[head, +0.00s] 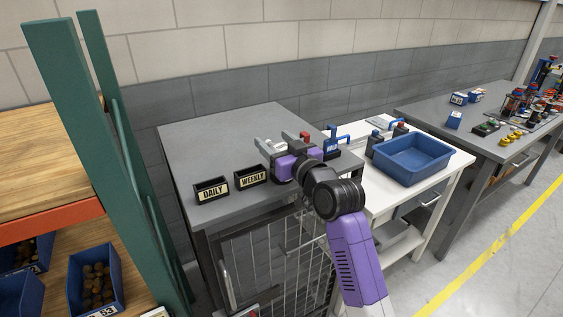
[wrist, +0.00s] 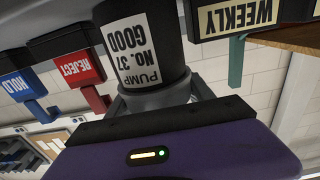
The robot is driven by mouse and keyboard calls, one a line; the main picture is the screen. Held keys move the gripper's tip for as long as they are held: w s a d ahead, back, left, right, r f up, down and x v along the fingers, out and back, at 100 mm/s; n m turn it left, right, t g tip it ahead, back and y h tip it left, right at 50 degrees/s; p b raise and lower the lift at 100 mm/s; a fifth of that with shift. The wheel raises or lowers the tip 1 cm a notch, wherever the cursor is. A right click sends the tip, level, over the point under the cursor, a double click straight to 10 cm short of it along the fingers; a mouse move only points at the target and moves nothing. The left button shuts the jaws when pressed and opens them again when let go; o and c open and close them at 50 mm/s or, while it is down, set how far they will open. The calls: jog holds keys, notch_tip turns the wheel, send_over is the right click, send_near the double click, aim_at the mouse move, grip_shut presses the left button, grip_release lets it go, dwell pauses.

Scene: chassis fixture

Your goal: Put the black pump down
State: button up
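The black pump (wrist: 146,45), with a white label reading "PUMP NO. 37 GOOD", fills the upper middle of the wrist view, which is upside down. Its grey collar (wrist: 152,97) sits between the fingers of my purple gripper (wrist: 160,98), which looks shut on it. Its lower end is cut off by the frame, so I cannot tell whether it touches a surface. In the head view my gripper (head: 275,146) is over the grey cabinet top (head: 225,135), right of the black WEEKLY tray (head: 251,177). The pump is mostly hidden there.
The black DAILY tray (head: 211,190) stands left of WEEKLY. The red REJECT holder (wrist: 78,68) and blue HOLD holder (wrist: 16,82) are on the other side of the pump. A blue bin (head: 412,158) stands on the white table. A green post (head: 70,120) rises at left. The cabinet's back left is clear.

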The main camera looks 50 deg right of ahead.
jog(key=c, duration=0.7)
jog(key=shift+r, duration=0.1)
grip_shut()
notch_tip(320, 180, up, 20)
jog(key=b, duration=0.1)
